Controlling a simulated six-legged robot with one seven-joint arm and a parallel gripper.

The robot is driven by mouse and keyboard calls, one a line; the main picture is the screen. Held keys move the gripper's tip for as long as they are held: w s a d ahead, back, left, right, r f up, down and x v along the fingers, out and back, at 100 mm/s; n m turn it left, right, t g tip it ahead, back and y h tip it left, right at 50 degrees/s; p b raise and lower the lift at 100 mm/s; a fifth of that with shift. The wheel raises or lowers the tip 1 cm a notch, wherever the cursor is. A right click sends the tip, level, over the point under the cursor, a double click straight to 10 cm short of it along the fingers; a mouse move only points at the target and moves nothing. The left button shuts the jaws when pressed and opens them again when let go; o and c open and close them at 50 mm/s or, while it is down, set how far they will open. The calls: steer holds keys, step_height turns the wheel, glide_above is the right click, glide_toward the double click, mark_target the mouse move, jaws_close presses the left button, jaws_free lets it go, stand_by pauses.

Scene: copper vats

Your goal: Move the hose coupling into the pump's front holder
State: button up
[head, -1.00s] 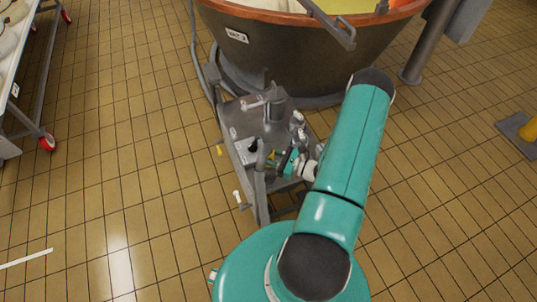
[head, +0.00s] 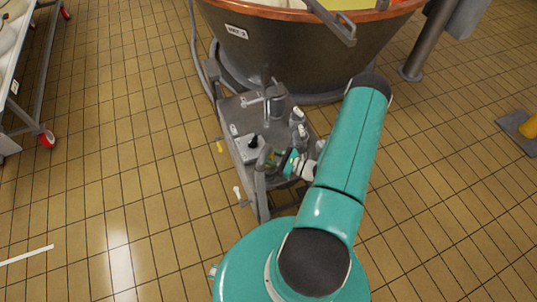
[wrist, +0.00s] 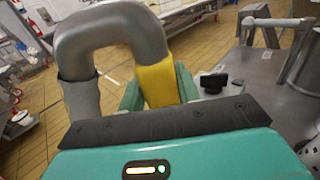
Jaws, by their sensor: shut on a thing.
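The hose coupling (wrist: 157,84) shows in the wrist view as a yellow-sleeved end joined to a grey U-shaped bend (wrist: 110,27). My gripper (wrist: 158,90) is shut on this yellow part, with teal fingers on both sides of it. In the head view my gripper (head: 291,161) is low over the front right of the grey pump cart (head: 235,112). The bend's other leg (wrist: 79,98) runs down into a wider dark grey sleeve at left. I cannot clearly make out the front holder, and the coupling's lower end is hidden behind my gripper.
A large copper-rimmed vat (head: 300,50) stands right behind the cart. Upright grey fittings (head: 298,125) rise from the cart near my arm. A wheeled rack (head: 38,80) is at far left, and a yellow-posted floor plate (head: 518,128) at far right.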

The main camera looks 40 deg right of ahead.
steer(key=shift+f, duration=1.1)
stand_by(0.7)
steer(key=o, duration=1.2)
steer(key=shift+c, duration=0.2)
steer(key=v, duration=1.3)
steer(key=shift+s+d, duration=0.25)
steer(key=shift+s, duration=0.05)
